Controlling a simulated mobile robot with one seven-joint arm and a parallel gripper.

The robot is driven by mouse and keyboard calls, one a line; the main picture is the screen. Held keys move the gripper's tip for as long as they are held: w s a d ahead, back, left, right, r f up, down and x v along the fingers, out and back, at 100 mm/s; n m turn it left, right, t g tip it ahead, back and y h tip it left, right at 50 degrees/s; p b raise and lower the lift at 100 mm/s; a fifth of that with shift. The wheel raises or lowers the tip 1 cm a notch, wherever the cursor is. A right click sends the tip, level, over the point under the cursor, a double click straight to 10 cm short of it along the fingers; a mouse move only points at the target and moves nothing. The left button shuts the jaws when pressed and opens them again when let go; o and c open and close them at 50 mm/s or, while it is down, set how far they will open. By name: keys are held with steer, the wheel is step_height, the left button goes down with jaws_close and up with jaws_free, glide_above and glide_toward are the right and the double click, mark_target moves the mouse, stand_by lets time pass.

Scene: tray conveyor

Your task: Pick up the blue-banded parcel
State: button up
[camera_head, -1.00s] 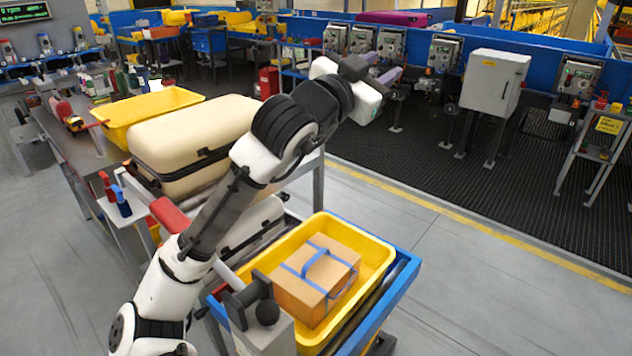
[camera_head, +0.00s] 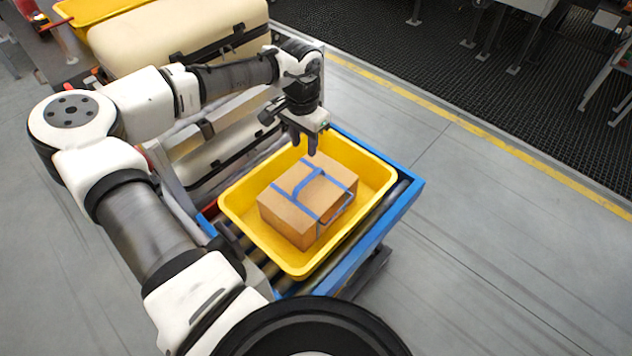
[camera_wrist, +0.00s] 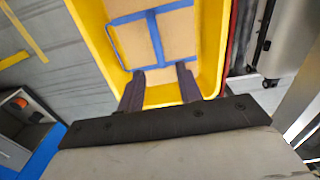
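The blue-banded parcel (camera_head: 290,208) is a brown cardboard box with blue straps and a blue handle strap on top. It sits in a yellow tray (camera_head: 237,219) on a blue-edged roller conveyor. My gripper (camera_head: 303,147) hangs fingers-down above the tray's far edge, behind and above the parcel, not touching it. In the wrist view my gripper (camera_wrist: 158,90) shows two dark fingers spread apart with nothing between them. The parcel (camera_wrist: 180,30) lies beyond the fingertips there, partly cut off by the top edge, and the tray wall (camera_wrist: 97,45) shows around it.
A large cream suitcase (camera_head: 180,40) stands left of my gripper, with another case (camera_head: 220,145) below it. The blue conveyor frame (camera_head: 385,220) borders the tray at right. The grey floor (camera_head: 480,250) to the right is clear. A yellow line (camera_head: 450,130) edges dark matting.

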mark_target(308, 176)
step_height(308, 176, down, 8)
steer(key=shift+w+d+f+p, duration=0.1)
steer(key=shift+w+f+p, duration=0.1)
steer(key=shift+p, duration=0.45)
steer(key=f, duration=0.1)
steer(key=f+p, duration=0.1)
steer(key=f, duration=0.2)
steer(key=shift+s+d+f+p, duration=0.1)
steer(key=shift+s+d+p, duration=0.15)
steer(key=shift+d+p, duration=0.1)
steer(key=shift+f, duration=0.6)
jaws_close()
steer(key=shift+r, duration=0.1)
